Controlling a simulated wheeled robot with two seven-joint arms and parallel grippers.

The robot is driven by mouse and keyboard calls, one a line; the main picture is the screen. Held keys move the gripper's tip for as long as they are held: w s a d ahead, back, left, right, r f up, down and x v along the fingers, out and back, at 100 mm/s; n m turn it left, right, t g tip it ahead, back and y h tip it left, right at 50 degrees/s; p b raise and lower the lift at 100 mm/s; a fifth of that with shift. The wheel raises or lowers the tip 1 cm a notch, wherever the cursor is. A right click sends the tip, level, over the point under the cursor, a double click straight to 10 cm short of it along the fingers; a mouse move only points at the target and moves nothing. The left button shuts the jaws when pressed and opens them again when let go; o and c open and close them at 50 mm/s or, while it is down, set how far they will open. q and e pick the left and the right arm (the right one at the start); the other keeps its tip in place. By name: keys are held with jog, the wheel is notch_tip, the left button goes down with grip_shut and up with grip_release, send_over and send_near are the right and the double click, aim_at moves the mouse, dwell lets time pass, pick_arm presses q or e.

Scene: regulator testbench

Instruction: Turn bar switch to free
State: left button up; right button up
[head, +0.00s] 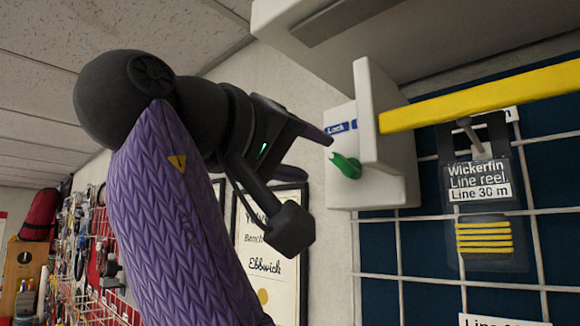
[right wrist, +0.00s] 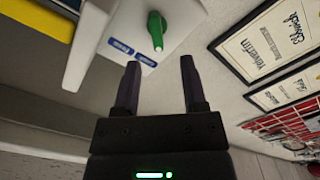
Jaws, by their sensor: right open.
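The bar switch is a green knob (head: 345,165) on the face of a white housing (head: 393,188). A blue label reading "Lock" (head: 337,127) sits above it, with a second blue label partly hidden behind the upright white plate. In the right wrist view the green knob (right wrist: 156,28) is beyond the fingertips, roughly between them, its narrow end towards the two blue labels, whose text I cannot read there. My right gripper (head: 317,155) is open and empty, just left of the knob; it also shows in the right wrist view (right wrist: 160,66). My left gripper is not in view.
A yellow bar (head: 480,96) extends right from the housing. A wire grid with a hanging "Line reel" card (head: 479,181) is at the right. A pale overhead box (head: 400,40) is above the housing. Framed certificates (head: 270,255) hang on the wall behind my right arm.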

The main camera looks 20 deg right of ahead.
aim_at(341, 165)
jog(key=x, duration=0.2)
jog(key=p+x, duration=0.1)
jog(key=x, duration=0.3)
jog(key=shift+s+d, duration=0.2)
jog(key=shift+d, duration=0.25)
jog(key=shift+a, duration=0.5)
jog(key=shift+c, duration=0.2)
jog(key=shift+d, duration=0.3)
grip_shut()
